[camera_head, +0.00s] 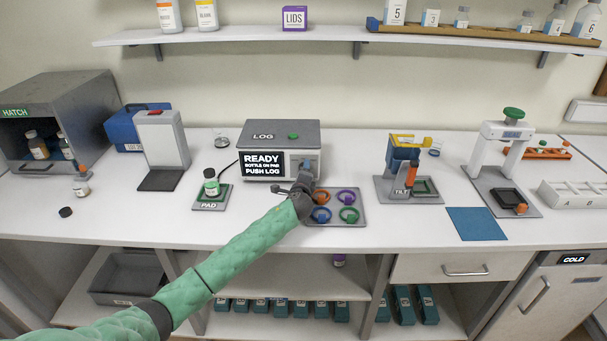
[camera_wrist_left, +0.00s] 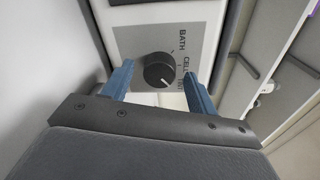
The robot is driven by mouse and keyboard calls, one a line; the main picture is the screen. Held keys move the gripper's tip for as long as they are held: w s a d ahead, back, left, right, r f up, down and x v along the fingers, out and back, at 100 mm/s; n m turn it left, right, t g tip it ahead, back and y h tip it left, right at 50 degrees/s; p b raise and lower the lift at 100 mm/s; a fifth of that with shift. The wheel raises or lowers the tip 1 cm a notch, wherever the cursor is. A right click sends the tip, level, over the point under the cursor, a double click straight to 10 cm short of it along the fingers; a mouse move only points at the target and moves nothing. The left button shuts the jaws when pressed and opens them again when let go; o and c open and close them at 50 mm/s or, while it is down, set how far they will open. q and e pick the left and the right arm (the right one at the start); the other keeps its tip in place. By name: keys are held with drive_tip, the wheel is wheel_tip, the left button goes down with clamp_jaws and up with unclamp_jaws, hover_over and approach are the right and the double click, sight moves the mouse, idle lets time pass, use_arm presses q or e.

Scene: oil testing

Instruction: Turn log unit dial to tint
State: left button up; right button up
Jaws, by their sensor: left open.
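The log unit (camera_head: 280,148) is a grey box on the counter, with a screen reading "READY, BOTTLE ON PAD, PUSH LOG". Its round black dial (camera_wrist_left: 158,70) shows in the left wrist view on a grey plate. BATH and CELL are printed beside it, with a third label partly cut by a finger. A white mark on the dial points toward the lower right of that view. My left gripper (camera_wrist_left: 158,78) is open, its two blue fingers on either side of the dial. Contact cannot be told. In the head view my left gripper (camera_head: 304,188) covers the unit's front right. My right gripper is out of view.
A grey tray (camera_head: 334,222) with coloured rings lies just right of my gripper. The tilt stand (camera_head: 380,190) is further right.

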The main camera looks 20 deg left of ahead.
use_arm(q)
drive_tip(key=b+v, duration=0.2)
drive_tip(key=v, duration=0.4)
drive_tip(key=shift+s+d+f, duration=0.1)
drive_tip(key=shift+s, duration=0.6)
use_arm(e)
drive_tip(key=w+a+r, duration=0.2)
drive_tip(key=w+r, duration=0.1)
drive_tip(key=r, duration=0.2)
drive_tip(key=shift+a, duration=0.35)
